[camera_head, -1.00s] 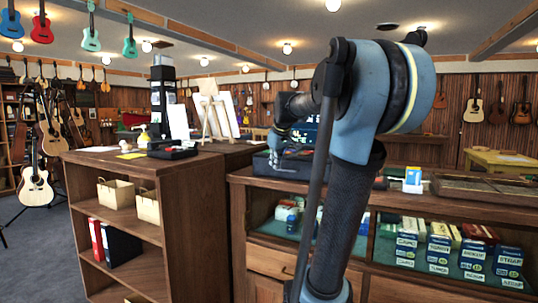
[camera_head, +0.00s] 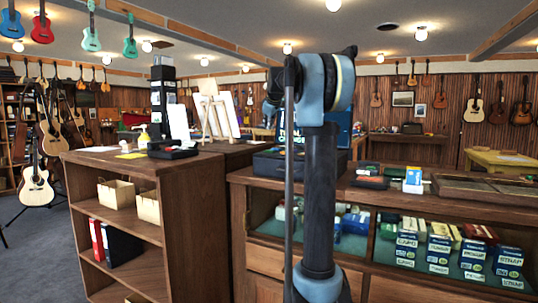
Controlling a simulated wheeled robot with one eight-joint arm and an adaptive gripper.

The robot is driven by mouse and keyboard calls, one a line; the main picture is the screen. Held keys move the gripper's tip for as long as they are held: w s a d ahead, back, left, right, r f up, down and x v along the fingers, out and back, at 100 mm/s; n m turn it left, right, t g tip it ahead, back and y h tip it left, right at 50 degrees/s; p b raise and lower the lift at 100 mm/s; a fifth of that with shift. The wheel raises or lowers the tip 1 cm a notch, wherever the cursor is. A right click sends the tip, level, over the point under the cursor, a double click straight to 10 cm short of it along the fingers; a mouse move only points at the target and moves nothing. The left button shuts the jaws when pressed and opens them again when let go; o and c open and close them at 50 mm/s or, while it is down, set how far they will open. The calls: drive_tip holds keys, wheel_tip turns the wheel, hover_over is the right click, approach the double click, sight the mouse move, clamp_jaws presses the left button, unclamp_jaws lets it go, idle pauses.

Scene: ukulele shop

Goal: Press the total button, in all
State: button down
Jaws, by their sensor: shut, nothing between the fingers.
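I cannot make out a total button in the head view. A dark blue box-like unit (camera_head: 266,164) sits on the right counter, partly behind my arm. A blue panel with white lettering (camera_head: 343,132) rises behind it, also partly covered by my arm. I cannot tell whether this unit carries the button. My arm stands upright in front of the counter and bends away at the top. My gripper cannot be made out; it seems hidden behind my own arm.
The right counter (camera_head: 400,195) has a glass front with several labelled boxes. A small blue-and-white box (camera_head: 413,180) stands on top. A left shelf unit (camera_head: 150,175) bears a black device (camera_head: 172,150) and an easel (camera_head: 212,118).

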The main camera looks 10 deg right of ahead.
drive_tip(key=shift+f, duration=4.4)
drive_tip(key=shift+f, duration=0.1)
drive_tip(key=shift+f, duration=0.25)
drive_tip(key=shift+f, duration=0.45)
drive_tip(key=shift+r, duration=0.9)
drive_tip(key=shift+r, duration=2.5)
